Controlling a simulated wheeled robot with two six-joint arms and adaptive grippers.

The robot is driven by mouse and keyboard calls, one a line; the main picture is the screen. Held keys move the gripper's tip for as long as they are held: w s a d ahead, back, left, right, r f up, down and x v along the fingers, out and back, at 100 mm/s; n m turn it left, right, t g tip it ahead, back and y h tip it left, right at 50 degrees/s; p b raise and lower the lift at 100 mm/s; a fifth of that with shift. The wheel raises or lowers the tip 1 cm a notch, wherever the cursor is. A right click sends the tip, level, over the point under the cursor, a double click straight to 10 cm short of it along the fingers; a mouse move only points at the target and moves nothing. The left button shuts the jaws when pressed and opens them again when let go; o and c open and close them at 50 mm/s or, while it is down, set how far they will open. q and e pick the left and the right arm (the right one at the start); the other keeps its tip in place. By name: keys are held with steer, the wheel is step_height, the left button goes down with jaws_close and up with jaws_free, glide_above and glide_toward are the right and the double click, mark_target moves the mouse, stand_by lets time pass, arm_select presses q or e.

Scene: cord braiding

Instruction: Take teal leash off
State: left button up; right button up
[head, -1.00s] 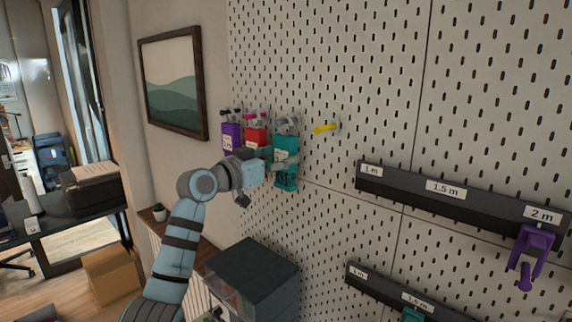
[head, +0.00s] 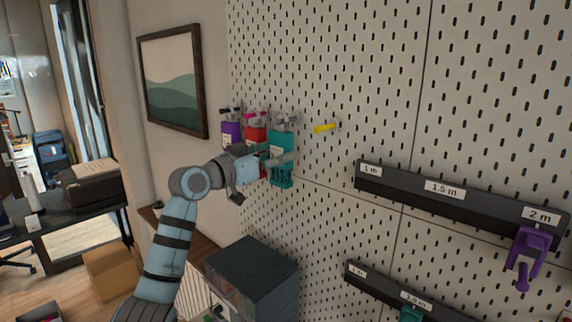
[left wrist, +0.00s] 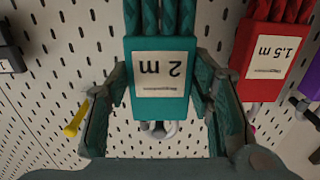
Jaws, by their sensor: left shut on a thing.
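The teal leash (head: 281,148) hangs at the pegboard, right of a red leash (head: 255,133) and a purple leash (head: 231,131). My left gripper (head: 271,164) reaches it from the left. In the left wrist view the teal leash's block (left wrist: 160,85) shows upside down with a "2 m" label, between my two fingers, and my left gripper (left wrist: 162,100) is shut on it. A grey metal clip (left wrist: 158,129) shows at the block's end. Whether it still sits on its peg is hidden. My right gripper is not in view.
A bare yellow peg (head: 325,128) sticks out just right of the teal leash. A dark rail (head: 400,187) with length labels holds a purple hook (head: 530,252). A second rail (head: 372,281) lies below. A dark cabinet (head: 254,272) stands under the leashes.

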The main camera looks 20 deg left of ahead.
arm_select(q)
steer(key=shift+b+v, duration=0.6)
steer(key=shift+v, duration=1.95)
